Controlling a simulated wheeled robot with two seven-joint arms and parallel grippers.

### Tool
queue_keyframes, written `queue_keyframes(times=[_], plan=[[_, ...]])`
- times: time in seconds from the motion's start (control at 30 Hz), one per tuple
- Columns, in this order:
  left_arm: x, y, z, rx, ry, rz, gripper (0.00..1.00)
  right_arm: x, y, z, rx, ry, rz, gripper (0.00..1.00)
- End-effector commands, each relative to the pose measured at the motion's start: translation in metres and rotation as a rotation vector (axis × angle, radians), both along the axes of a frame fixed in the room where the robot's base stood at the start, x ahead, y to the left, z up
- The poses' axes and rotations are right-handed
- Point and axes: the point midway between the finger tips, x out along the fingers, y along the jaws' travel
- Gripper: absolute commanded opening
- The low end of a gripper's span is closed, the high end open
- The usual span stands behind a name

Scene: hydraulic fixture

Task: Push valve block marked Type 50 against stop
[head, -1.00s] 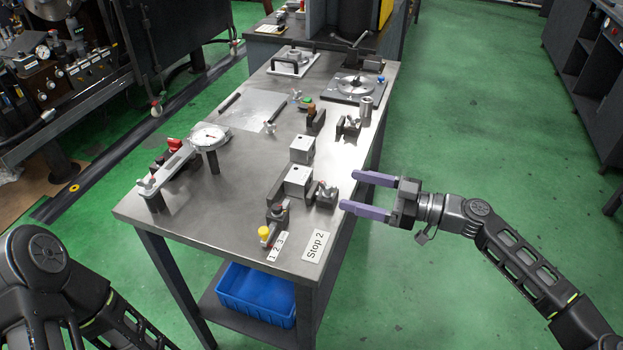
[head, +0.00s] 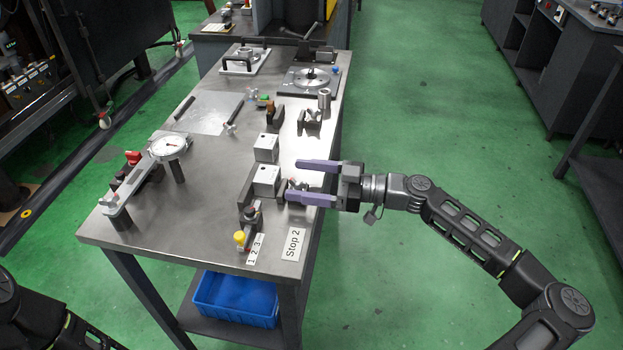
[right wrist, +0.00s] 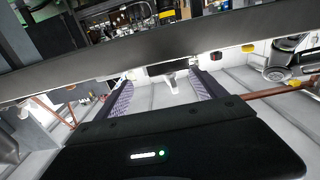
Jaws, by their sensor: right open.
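Two pale metal valve blocks stand on the bench in the head view, the far block (head: 266,148) and the near block (head: 267,181). I cannot read a type marking on either one. A dark stop rail (head: 246,192) lies along the left side of the near block. My right gripper (head: 301,180) is open and empty, with its two purple fingers pointing left over the bench's right edge, to the right of the near block. The fingers partly hide a small clamp (head: 297,184) there. The purple fingers also show spread apart in the right wrist view (right wrist: 160,88). My left gripper is out of view.
A "Stop 2" label (head: 294,244) and a "1 2 3" label (head: 256,249) lie at the bench's near edge. A yellow-knobbed fixture (head: 240,238) stands beside them. More clamps stand behind the blocks. A blue bin (head: 236,299) sits below.

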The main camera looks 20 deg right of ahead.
Motion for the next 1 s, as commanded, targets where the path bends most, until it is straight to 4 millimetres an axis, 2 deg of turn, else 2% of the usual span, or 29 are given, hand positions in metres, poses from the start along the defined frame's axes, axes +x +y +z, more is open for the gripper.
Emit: queue_keyframes(times=[0.33,0.5,0.77,1.0], plan=[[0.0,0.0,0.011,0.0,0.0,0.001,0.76,0.025,0.041,0.001,0.0,0.0,0.003,0.8],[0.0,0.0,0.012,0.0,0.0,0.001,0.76,0.031,0.049,0.0,0.0,0.0,0.0,0.8],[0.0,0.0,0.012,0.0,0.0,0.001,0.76,0.031,0.049,0.0,-0.001,0.001,-0.001,0.8],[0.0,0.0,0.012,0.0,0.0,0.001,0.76,0.031,0.049,0.0,-0.001,0.001,0.0,0.6]])
